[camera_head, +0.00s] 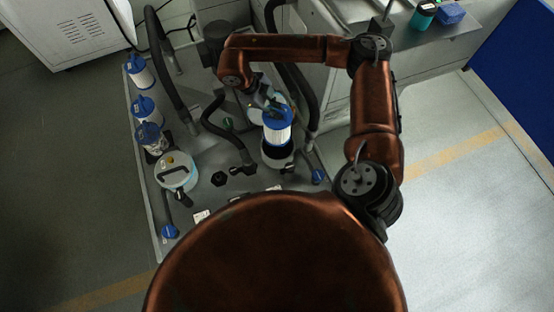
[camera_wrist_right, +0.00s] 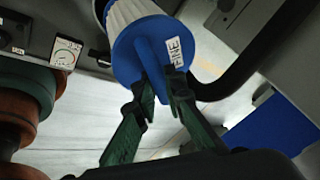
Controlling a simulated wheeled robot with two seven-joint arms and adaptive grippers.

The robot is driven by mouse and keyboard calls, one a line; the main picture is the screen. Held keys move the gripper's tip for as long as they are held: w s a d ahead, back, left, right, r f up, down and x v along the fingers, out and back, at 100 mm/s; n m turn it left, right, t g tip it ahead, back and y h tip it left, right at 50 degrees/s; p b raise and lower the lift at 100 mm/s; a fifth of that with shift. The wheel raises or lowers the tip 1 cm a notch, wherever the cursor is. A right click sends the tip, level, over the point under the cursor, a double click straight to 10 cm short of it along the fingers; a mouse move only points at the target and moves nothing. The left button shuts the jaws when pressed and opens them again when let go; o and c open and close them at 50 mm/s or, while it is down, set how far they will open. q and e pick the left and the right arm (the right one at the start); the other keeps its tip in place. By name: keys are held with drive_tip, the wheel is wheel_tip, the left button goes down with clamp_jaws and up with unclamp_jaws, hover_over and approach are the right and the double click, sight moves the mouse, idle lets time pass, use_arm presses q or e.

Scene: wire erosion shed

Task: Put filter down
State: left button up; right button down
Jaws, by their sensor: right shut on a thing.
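The filter (camera_head: 277,131) has a white pleated body and a blue cap. It stands roughly upright over a dark-rimmed canister (camera_head: 278,158) in the head view; I cannot tell whether it hangs above it or sits in it. In the right wrist view the filter's blue cap (camera_wrist_right: 142,58) carries a label reading "FINE". My right gripper (camera_wrist_right: 160,90) has its green fingers shut on the raised grip of this cap. In the head view the right gripper (camera_head: 271,103) comes down onto the cap from above. My left gripper is not in view.
Several blue-capped filters (camera_head: 145,108) stand along the left edge of the grey tray (camera_head: 150,205). A pale round lidded vessel (camera_head: 176,172) is at front left. Dark hoses (camera_head: 228,138) run close beside the held filter. A blue box (camera_head: 450,13) is on the bench at upper right.

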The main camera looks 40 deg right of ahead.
drive_tip(key=shift+f+m, duration=0.2)
drive_tip(key=shift+m, duration=0.2)
wheel_tip(320, 180, down, 28)
drive_tip(key=b, duration=0.2)
drive_tip(key=shift+r+b, duration=0.2)
drive_tip(key=shift+b, duration=0.1)
drive_tip(key=shift+s+f, duration=0.1)
drive_tip(key=shift+f, duration=0.05)
drive_tip(key=c, duration=2)
unclamp_jaws()
drive_tip(key=v, duration=1.2)
